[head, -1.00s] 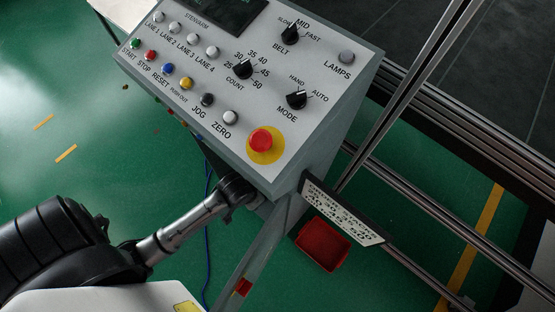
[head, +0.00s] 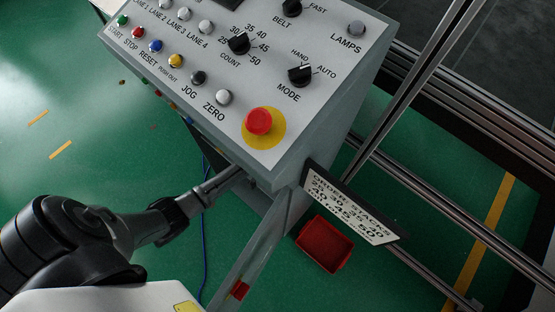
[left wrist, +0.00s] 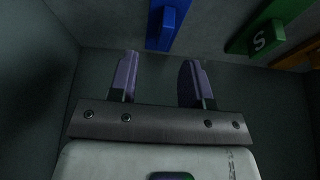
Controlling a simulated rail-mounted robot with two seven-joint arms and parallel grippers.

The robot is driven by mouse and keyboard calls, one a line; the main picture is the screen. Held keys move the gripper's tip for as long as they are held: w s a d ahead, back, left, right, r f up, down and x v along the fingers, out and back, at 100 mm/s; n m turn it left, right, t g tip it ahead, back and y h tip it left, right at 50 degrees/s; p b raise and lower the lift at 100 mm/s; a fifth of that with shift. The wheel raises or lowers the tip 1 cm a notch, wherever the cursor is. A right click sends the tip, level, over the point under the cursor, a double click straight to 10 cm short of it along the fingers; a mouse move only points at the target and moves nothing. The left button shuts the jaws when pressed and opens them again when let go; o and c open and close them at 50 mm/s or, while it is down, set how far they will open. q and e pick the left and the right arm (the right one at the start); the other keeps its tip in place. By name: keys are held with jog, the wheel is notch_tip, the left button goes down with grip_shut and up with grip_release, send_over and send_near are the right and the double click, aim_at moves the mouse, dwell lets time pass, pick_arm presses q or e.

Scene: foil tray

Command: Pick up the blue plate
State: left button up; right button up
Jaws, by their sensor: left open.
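The blue plate (left wrist: 163,24) shows at the top of the left wrist view, with a raised blue handle on its face. Its upper part is cut off by the frame edge. My left gripper (left wrist: 160,70) is open and empty, its two purple-grey fingers pointing toward the blue plate. The plate lies beyond the fingertips, roughly in line with the gap and a little right of its middle; the fingers appear apart from it. In the head view my left arm reaches under the console's front edge, which hides the gripper and the blue plate.
A green plate (left wrist: 262,32) marked S and part of an orange one (left wrist: 294,58) sit right of the blue plate. Grey walls surround the gripper. The control console (head: 225,75) overhangs my arm. A red bin (head: 326,245) and an order sign (head: 350,208) are to its right.

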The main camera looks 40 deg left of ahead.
pick_arm(q)
jog(key=shift+a+b+x, duration=0.15)
jog(key=shift+b+x, duration=0.3)
jog(key=shift+x, duration=0.75)
jog(key=shift+a+b+x, duration=0.15)
jog(key=shift+b+x, duration=0.3)
jog(key=shift+x, duration=0.75)
jog(key=shift+w+f, duration=0.15)
jog(key=shift+f, duration=0.5)
jog(key=shift+c, duration=0.3)
grip_shut()
